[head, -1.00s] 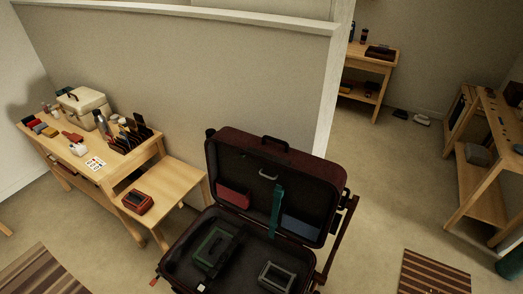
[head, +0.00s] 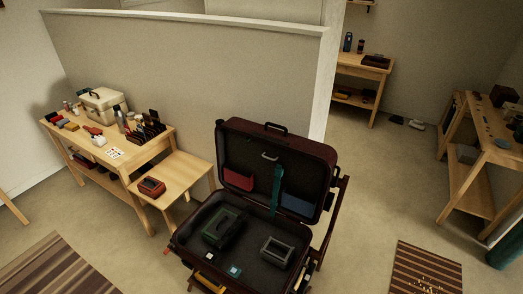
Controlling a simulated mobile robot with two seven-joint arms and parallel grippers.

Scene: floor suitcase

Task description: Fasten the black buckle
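An open dark red suitcase (head: 327,152) stands on a wooden stand, its lid raised at the back and its dark base facing up. A teal strap (head: 277,190) hangs down the inside of the lid. In the base lie a dark green case (head: 222,226) on the left and a grey frame-like box (head: 276,252) on the right. A dark shape lies against the green case; I cannot tell what it is. I cannot make out a black buckle at this size. Neither of my grippers is in view.
A wooden bench (head: 180,168) with a red box (head: 152,187) stands left of the suitcase, beside a cluttered worktable (head: 150,146). A partition wall (head: 200,70) rises behind. Striped rugs (head: 428,270) lie on the floor.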

